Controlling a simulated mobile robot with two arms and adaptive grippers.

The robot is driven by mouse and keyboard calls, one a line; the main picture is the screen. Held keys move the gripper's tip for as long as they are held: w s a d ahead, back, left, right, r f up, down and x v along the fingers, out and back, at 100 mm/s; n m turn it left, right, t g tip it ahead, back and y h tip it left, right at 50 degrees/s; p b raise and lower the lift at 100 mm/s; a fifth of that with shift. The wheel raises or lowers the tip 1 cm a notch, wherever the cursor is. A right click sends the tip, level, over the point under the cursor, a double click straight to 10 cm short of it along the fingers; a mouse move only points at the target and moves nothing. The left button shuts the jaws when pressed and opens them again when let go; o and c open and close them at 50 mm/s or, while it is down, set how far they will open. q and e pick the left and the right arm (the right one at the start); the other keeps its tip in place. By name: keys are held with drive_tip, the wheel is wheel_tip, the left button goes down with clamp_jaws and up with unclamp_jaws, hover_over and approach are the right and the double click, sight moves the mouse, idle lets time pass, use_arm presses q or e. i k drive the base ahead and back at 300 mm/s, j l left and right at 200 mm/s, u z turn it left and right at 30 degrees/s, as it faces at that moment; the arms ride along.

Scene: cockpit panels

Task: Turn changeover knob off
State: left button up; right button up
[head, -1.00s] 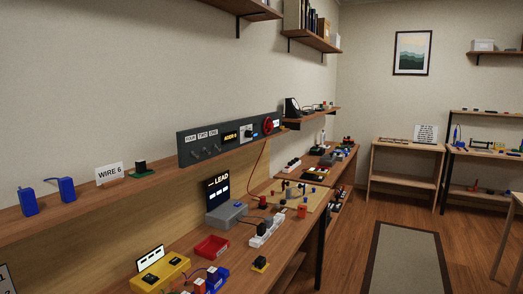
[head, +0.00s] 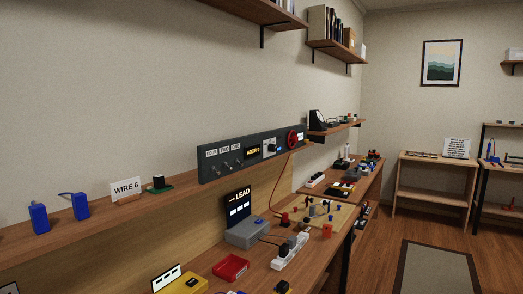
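A dark grey panel (head: 240,160) stands on the wall shelf in the middle of the head view. It carries several small toggle switches (head: 227,166) under white labels, and a lit yellow display (head: 252,151). To the right of the display is a black knob on a pale plate (head: 270,148); it looks like the changeover knob, but its pointer is too small to read. A red round wheel (head: 292,139) is at the panel's right end. Neither of my grippers shows in the view.
The bench below holds a grey box (head: 246,234), a red tray (head: 231,268), a white power strip (head: 290,252) and a yellow box (head: 182,284). Blue blocks (head: 39,217) and a "WIRE 6" sign (head: 126,190) stand on the shelf. Floor with a rug (head: 438,268) is clear at right.

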sight(272, 148)
drive_tip(key=i+l+u, duration=0.2)
drive_tip(key=u, duration=0.2)
drive_tip(key=i+l+u, duration=0.15)
drive_tip(key=l+u, duration=0.3)
drive_tip(key=i+l+u, duration=0.1)
drive_tip(key=l, duration=0.4)
drive_tip(key=i+l+u, duration=0.1)
drive_tip(key=l, duration=0.45)
drive_tip(key=i+l+u, duration=0.1)
drive_tip(key=i+l, duration=0.15)
drive_tip(key=l, duration=0.3)
drive_tip(key=i+l+u, duration=0.1)
drive_tip(key=l, duration=0.45)
drive_tip(key=l+u, duration=0.1)
drive_tip(key=l, duration=0.45)
drive_tip(key=i, duration=0.05)
